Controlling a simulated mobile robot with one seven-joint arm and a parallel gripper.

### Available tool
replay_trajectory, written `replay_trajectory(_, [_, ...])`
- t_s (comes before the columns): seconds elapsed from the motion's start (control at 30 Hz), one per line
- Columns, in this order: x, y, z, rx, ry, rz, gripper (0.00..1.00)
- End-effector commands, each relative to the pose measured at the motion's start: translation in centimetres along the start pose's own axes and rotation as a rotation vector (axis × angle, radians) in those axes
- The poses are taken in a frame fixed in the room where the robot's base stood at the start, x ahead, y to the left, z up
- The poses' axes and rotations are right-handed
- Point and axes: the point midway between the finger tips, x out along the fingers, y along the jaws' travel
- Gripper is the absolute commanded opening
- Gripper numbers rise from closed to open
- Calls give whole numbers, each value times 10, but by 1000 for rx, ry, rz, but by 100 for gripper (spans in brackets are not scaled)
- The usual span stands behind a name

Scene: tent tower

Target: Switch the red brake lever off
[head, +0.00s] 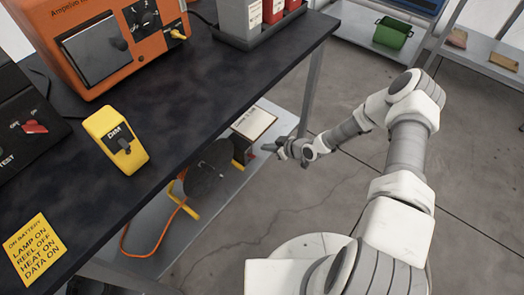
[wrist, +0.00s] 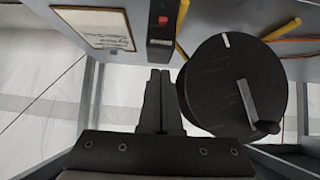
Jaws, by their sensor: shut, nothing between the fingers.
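A small red part (wrist: 162,20) shows on a narrow dark box (wrist: 160,45) in the wrist view; it may be the brake lever, but its setting is too small to tell. The dark box stands beside a round black reel (wrist: 215,75) with a grey crank. In the head view the reel (head: 208,172) is on the lower shelf, under the bench edge. My gripper (head: 268,148) is to the right of the reel, outside the shelf. In the wrist view my gripper (wrist: 160,75) is shut and empty, its fingertips apart from the box in the picture.
A red switch (head: 34,127) marked ON and OFF sits on a black box on the bench. A yellow DIM unit (head: 115,138), an orange machine (head: 105,40) and a yellow note (head: 36,250) are there too. A framed sheet (head: 254,122) is by the reel. Floor (head: 450,200) is open at right.

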Motion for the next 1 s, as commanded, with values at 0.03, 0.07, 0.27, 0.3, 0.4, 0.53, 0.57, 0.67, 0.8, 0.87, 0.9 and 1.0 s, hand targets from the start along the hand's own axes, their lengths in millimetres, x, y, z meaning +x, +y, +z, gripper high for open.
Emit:
replay_trajectory(0.03, [9, -1, 1, -1, 1, -2, 0])
replay_trajectory(0.07, [14, -1, 2, -1, 1, -2, 0])
replay_trajectory(0.27, [57, -2, 3, 0, 0, -2, 0])
replay_trajectory(0.3, [66, -2, 3, 1, 0, -2, 0])
replay_trajectory(0.4, [87, -2, 3, 1, 0, -2, 0])
replay_trajectory(0.53, [97, 0, 18, 4, -2, 0, 0])
replay_trajectory(0.57, [98, -1, 22, 4, -2, 0, 0])
replay_trajectory(0.67, [100, -1, 32, 3, -1, 0, 0])
replay_trajectory(0.8, [101, 0, 38, 2, -1, 0, 0])
replay_trajectory(0.87, [101, 0, 39, 1, -1, 0, 0])
replay_trajectory(0.9, [101, 0, 40, 1, -1, 0, 0])
replay_trajectory(1.0, [101, 0, 39, 1, -1, 0, 0])
